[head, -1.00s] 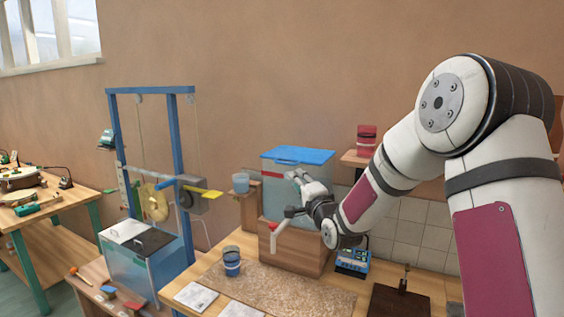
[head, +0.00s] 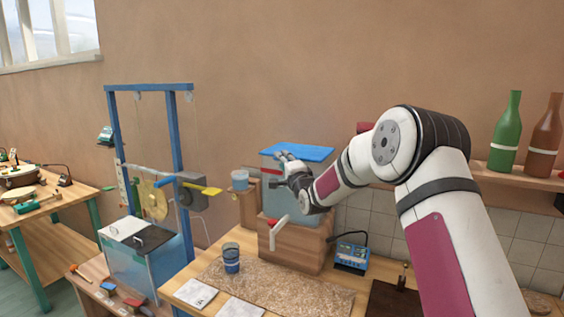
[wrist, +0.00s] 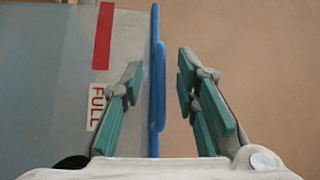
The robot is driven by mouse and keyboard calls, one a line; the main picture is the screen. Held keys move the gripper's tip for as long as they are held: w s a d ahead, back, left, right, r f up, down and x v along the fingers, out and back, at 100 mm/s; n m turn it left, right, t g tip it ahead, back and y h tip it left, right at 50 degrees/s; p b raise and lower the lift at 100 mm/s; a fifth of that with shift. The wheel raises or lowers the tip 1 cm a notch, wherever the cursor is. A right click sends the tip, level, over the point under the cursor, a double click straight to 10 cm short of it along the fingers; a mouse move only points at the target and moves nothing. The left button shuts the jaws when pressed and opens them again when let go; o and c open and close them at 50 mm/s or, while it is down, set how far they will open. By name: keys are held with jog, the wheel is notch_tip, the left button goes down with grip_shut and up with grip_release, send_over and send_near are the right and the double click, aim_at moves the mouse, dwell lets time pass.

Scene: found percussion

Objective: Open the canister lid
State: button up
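The canister (head: 270,200) is a pale translucent box on a wooden block, with a flat blue lid (head: 298,152) that lies closed on top. In the wrist view the lid (wrist: 154,30) shows edge-on as a blue strip with a protruding lip (wrist: 160,95). My gripper (head: 280,168) is at the lid's front edge. The wrist view shows my gripper (wrist: 158,82) open, with one finger on the canister-wall side and the other beyond the lid. The lid edge runs between the fingers, with visible gaps on both sides. A red band and a "FULL" label mark the canister wall.
A white-and-red tap (head: 276,228) sticks out at the front of the wooden block (head: 296,246). A blue cup (head: 231,257) stands on the workbench. A blue-framed rig (head: 150,88) stands left. Green (head: 506,135) and brown (head: 545,138) bottles stand on the right shelf.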

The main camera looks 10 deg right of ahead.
jog(key=shift+w+a+r, duration=0.1)
jog(key=shift+w, duration=0.55)
jog(key=shift+c, duration=0.5)
grip_shut()
